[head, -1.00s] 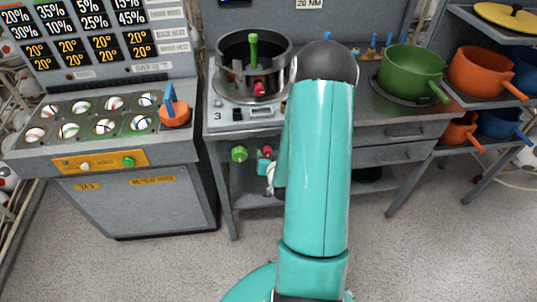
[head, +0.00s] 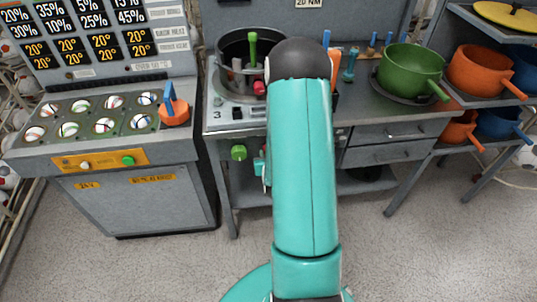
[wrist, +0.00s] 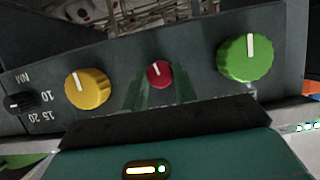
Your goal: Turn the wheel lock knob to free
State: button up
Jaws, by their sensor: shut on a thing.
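In the wrist view, a small red knob (wrist: 159,74) sits on a dark panel between a yellow knob (wrist: 88,89) and a larger green knob (wrist: 245,58). My gripper (wrist: 159,84) is at the red knob, with one teal finger on each side of it, shut on it. The red knob's white mark points nearly straight up in this view. No label naming the wheel lock is readable. In the head view, the green knob (head: 239,152) shows on the front of the bench, and my arm hides the red knob and my fingers.
A small black knob (wrist: 19,103) marked NM stands at the panel's left. The press pot (head: 236,46) stands on the bench above. A green pot (head: 410,70) and a screwdriver-like tool (head: 349,64) are to the right. Open floor lies in front.

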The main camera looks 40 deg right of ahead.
jog(key=shift+w+a+f+n+g+h, duration=0.1)
jog(key=shift+n+g+h, duration=0.15)
jog(key=shift+n+h, duration=1.25)
jog(key=shift+w+a+f+n+g+h, duration=0.1)
jog(key=shift+n+g+h, duration=0.4)
jog(key=shift+n, duration=1.75)
jog(key=shift+w+a+n+g+h, duration=0.1)
jog(key=shift+n+h, duration=1.2)
jog(key=shift+n, duration=0.55)
jog(key=o, duration=1)
jog(key=shift+c, duration=0.2)
jog(key=shift+s, duration=0.1)
jog(key=v, duration=1.3)
jog(key=shift+s+a, duration=0.15)
jog(key=shift+a, duration=0.2)
